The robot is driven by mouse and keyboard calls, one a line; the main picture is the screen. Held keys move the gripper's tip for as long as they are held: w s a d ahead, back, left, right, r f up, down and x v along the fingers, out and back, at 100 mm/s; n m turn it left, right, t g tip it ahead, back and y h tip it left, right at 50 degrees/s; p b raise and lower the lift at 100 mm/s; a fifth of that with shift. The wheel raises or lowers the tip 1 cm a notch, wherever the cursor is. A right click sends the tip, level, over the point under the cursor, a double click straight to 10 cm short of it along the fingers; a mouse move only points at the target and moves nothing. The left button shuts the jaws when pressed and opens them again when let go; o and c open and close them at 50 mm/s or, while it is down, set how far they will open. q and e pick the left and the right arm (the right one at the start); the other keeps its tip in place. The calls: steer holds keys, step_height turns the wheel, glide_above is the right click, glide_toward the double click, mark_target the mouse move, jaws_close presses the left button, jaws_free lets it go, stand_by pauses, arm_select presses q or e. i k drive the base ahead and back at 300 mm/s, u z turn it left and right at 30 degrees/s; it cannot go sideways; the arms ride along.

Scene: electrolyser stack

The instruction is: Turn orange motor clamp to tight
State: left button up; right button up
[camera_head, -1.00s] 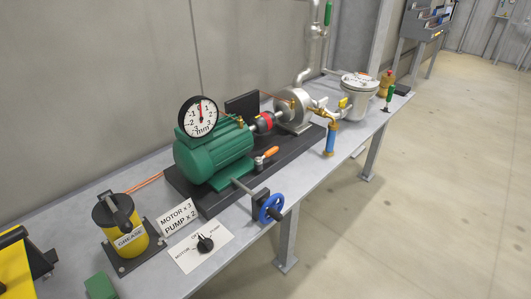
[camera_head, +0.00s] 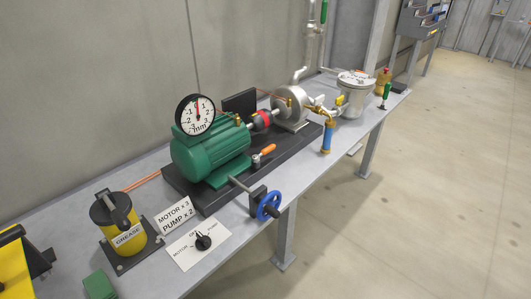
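The orange motor clamp handle (camera_head: 268,149) shows in the head view at the front foot of the green motor (camera_head: 212,152). It is a short orange grip on a small metal post, angled up to the right. The motor sits on a black base plate (camera_head: 212,197) on the bench. The handle's exact clamp setting cannot be told. Neither of my grippers is in view.
A blue handwheel (camera_head: 268,206) juts past the bench's front edge near the clamp. A dial gauge (camera_head: 195,115) sits on the motor. A grease pot (camera_head: 127,230), a selector knob (camera_head: 203,242) and a sign (camera_head: 175,215) stand at left. Open floor (camera_head: 430,200) lies at right.

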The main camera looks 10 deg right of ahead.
mark_target(256, 157)
steer(key=k, duration=0.45)
steer(key=z, duration=0.75)
steer(key=i, duration=1.35)
steer(key=u, duration=1.85)
